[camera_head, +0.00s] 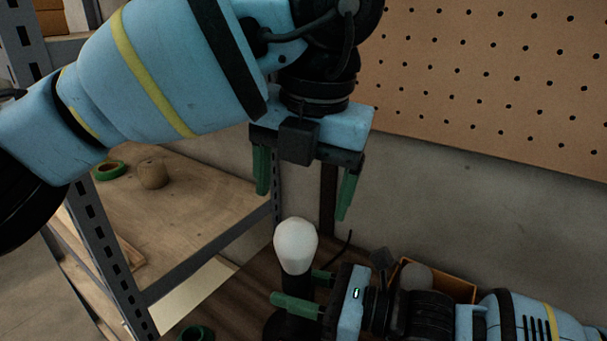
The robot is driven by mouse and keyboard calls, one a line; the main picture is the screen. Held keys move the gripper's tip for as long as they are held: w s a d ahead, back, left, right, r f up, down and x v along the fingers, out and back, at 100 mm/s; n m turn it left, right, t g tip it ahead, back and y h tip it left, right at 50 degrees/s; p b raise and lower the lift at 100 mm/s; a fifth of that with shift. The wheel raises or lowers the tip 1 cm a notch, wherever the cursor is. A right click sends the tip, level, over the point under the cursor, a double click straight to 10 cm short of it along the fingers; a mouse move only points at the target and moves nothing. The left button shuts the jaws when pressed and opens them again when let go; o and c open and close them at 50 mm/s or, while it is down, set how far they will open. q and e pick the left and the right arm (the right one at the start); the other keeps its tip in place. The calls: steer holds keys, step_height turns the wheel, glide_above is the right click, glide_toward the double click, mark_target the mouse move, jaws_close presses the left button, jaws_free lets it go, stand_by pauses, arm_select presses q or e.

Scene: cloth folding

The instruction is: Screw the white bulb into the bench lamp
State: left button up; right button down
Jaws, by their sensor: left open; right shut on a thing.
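The white bulb (296,244) stands upright on top of the dark bench lamp (283,325); I cannot tell how far it is seated in the socket. My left gripper (305,187) points down above the bulb, its green fingers wide open on either side and its tips clear of the bulb's top. It holds nothing. My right gripper (298,288) comes in from the right, low down, and is shut on the lamp's dark stem just below the bulb. The lower part of the lamp is partly hidden by a finger and cut off by the frame.
An orange-brown box (455,287) with a round grey thing (416,276) stands behind my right wrist. A green roll (197,333) lies at the bottom edge. A metal-framed shelf (205,205) on the left holds a twine ball (152,174) and green tape (110,170). A pegboard (480,70) is behind.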

mark_target(295, 246)
arm_select(q)
steer(key=f, duration=0.3)
steer(key=w+f, duration=0.1)
steer(key=f, duration=0.3)
steer(key=a+f, duration=0.1)
steer(key=f, duration=0.2)
steer(key=shift+w+f, duration=0.25)
steer(key=c, duration=1.1)
steer(key=o, duration=1.1)
steer(key=r, duration=0.4)
steer(key=s+r, duration=0.1)
steer(key=r, duration=0.3)
steer(key=d+r, duration=0.1)
steer(key=r, duration=0.3)
steer(key=shift+s+d, duration=0.1)
steer(key=shift+s, duration=0.25)
arm_select(e)
steer(key=c, duration=0.7)
jaws_free()
steer(key=shift+c, duration=0.2)
arm_select(q)
steer(key=shift+f, duration=0.1)
arm_select(e)
steer(key=shift+d, duration=0.15)
